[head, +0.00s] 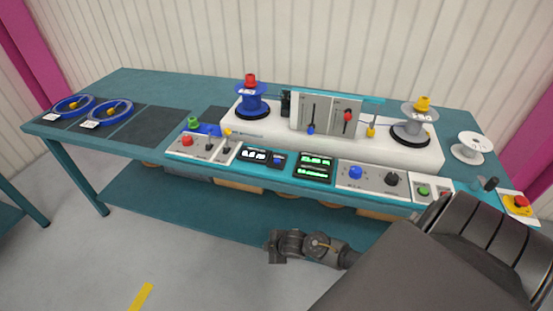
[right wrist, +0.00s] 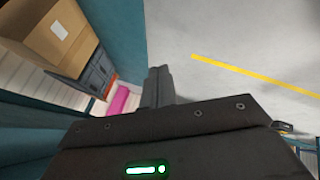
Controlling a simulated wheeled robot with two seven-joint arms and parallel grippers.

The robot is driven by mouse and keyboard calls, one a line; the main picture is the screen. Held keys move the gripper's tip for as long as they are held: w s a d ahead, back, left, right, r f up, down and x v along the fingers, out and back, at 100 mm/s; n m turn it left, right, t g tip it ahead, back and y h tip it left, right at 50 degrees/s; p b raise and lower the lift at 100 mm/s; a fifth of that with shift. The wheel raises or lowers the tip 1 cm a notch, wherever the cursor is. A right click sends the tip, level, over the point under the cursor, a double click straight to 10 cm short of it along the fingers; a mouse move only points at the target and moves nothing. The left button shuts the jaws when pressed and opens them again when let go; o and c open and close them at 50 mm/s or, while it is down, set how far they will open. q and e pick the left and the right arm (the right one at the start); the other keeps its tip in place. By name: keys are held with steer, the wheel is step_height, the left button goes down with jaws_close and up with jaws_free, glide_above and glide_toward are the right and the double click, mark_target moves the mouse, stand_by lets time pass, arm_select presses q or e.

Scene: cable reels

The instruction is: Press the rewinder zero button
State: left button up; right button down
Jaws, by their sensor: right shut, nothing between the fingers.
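The rewinder bench carries a long console with a small display (head: 254,155) and a blue button (head: 278,160) beside it. A larger blue button (head: 355,172) sits on the panel further right, next to a black knob (head: 392,179). I cannot read which button is marked zero. My right gripper (head: 272,246) is in front of the bench, below the tabletop edge, and touches no button. In the right wrist view its fingers (right wrist: 157,86) are together with nothing between them. My left gripper is not in view.
A blue reel (head: 251,103) and a grey reel (head: 411,126) stand on the white base. Red (head: 187,141) and green (head: 424,190) buttons flank the console. An emergency stop (head: 521,202) is at far right. A cardboard box (right wrist: 50,30) shows in the wrist view.

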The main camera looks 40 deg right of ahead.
steer(key=w+d+r+n, duration=0.2)
steer(key=w+r+n, duration=0.2)
steer(key=r, duration=0.5)
steer(key=w+d+r+n+t+y, duration=0.1)
steer(key=w+d+r+n, duration=0.2)
steer(key=r, duration=0.7)
steer(key=w+d+r+n+t+p, duration=0.1)
steer(key=w+d+r+n, duration=0.2)
steer(key=w+r+n, duration=0.3)
steer(key=shift+w+r+n, duration=0.15)
steer(key=shift+r+n, duration=0.05)
steer(key=shift+r, duration=0.8)
steer(key=shift+w+r+n, duration=0.15)
steer(key=shift+r+n, duration=0.05)
steer(key=shift+r, duration=0.75)
steer(key=s+d+r+n, duration=0.1)
steer(key=d+r+n, duration=0.3)
steer(key=d+r, duration=0.3)
step_height(320, 180, up, 2)
steer(key=shift+s+d+h, duration=0.15)
steer(key=shift+d+h, duration=0.2)
steer(key=shift+h, duration=0.05)
